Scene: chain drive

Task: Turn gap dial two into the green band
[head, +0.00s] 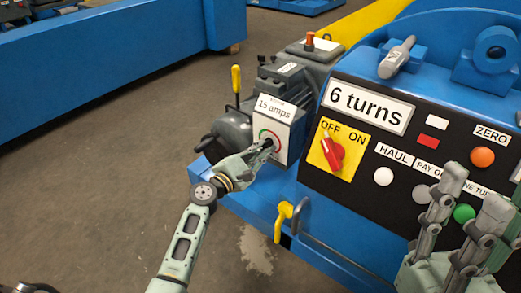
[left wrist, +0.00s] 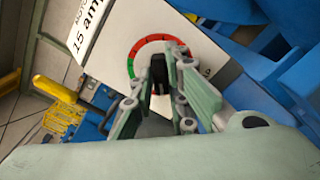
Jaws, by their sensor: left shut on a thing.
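A white plate labelled "15 amps" (head: 276,112) carries a round dial with a red and green arc (head: 264,133). The arc also shows in the left wrist view (left wrist: 136,52). My left gripper (head: 266,147) is at this dial, shut on its black knob (left wrist: 158,70). The fingers hide part of the knob and the lower dial, so I cannot tell exactly where it points. No label reading "gap dial two" is legible. My right gripper (head: 468,205) is open and empty at the lower right, in front of the black panel.
The black panel (head: 372,148) right of the dial has a red OFF/ON switch (head: 332,151), a "6 turns" display (head: 367,106) and several buttons. A yellow lever (head: 283,219) stands below. Concrete floor (head: 110,170) is open at left.

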